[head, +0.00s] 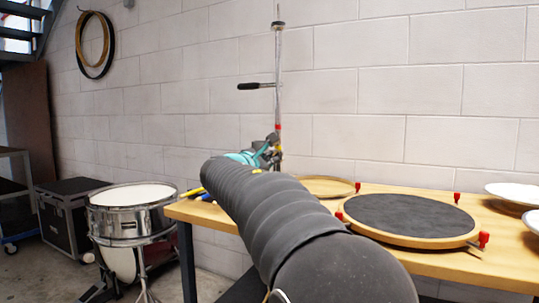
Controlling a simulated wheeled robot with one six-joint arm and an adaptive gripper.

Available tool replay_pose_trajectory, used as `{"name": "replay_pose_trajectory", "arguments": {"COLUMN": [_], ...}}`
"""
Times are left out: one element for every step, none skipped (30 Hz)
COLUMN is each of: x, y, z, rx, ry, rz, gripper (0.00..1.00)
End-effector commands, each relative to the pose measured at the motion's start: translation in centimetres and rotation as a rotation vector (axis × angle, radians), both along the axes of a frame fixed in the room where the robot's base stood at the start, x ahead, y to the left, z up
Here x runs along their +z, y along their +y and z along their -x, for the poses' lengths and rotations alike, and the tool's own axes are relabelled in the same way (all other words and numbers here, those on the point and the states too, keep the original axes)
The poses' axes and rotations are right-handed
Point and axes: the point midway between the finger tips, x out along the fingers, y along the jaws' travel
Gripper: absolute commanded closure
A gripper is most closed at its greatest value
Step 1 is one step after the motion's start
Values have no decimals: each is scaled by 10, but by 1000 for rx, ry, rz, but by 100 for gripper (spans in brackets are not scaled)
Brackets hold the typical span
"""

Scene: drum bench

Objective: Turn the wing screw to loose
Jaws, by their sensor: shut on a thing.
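My gripper (272,150) is at the lower part of this tube, just below the band, at the far end of my dark sleeved arm. It is shut on a small part at the tube, which appears to be the wing screw. The screw itself is too small and too covered by the fingers to make out its angle.
The wooden bench (505,262) holds a dark round pad (410,215) with red clamps, a wooden hoop (325,186) and white dishes (515,192). A snare drum (132,195) stands at left. My arm hides part of the bench.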

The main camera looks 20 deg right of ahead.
Motion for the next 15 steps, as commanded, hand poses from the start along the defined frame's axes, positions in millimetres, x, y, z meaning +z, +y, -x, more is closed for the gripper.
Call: {"name": "replay_pose_trajectory", "arguments": {"x": [2,2,2,2,1,1,1,1,1,1,1,0,0,0,0], "y": [2,1,1,1,1,1,1,1,1,1,1,1,1,1,1], "z": [-1,-1,-1,-1,-1,-1,-1,-1,-1,-1,-1,-1,-1,-1,-1], "rx": [5,5,5,5,5,5,5,5,5,5,5,5,5,5,5], "ry": [15,23,32,39,45,51,55,58,62,64,65,67,67,68,68], "rz": [14,20,27,33,38,42,45,48,51,52,53,54,55,56,56], "gripper": [100,100,100,100,100,100,100,100,100,100,100,100,100,100,100]}}
